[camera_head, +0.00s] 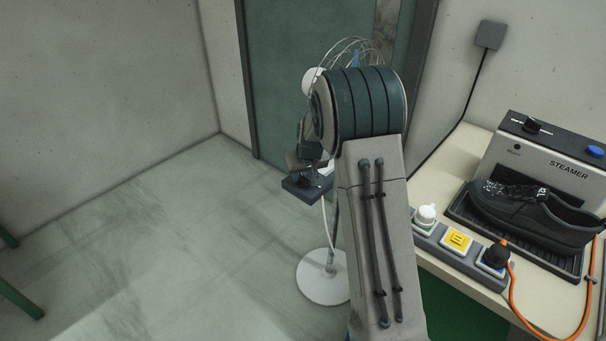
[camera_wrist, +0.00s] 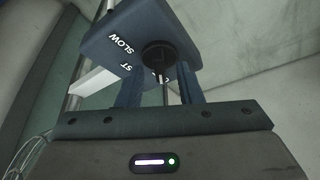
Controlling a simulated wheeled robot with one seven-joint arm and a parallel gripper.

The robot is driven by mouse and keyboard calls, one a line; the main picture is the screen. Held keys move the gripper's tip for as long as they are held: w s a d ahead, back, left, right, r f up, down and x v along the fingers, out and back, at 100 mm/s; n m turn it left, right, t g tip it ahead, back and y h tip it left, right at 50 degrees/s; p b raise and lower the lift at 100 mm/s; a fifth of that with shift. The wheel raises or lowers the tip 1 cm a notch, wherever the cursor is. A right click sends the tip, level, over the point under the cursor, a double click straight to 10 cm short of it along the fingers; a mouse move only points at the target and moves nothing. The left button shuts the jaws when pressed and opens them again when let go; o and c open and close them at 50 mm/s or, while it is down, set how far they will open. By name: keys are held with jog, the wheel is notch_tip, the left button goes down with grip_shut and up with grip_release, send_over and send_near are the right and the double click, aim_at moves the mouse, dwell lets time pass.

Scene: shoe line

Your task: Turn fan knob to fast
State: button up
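The fan stands on the floor behind my arm in the head view, with a round white base (camera_head: 322,278) and a wire cage (camera_head: 350,48). Its dark blue control box (camera_head: 307,186) sits on the stand. In the wrist view the box (camera_wrist: 115,38) shows the word SLOW and part of another label ending in ST. The round black fan knob (camera_wrist: 160,54) is on this face. My gripper (camera_wrist: 168,75) has its two blue fingers apart, one on each side of the knob. Whether they touch it, and the knob's exact setting, I cannot tell.
At right a table (camera_head: 455,165) holds a steamer (camera_head: 545,160), a black shoe (camera_head: 530,215) and a power strip (camera_head: 455,258) with plugs and an orange cable. A dark green door (camera_head: 280,80) is behind the fan.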

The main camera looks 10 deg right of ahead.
jog(key=shift+f, duration=0.25)
grip_shut()
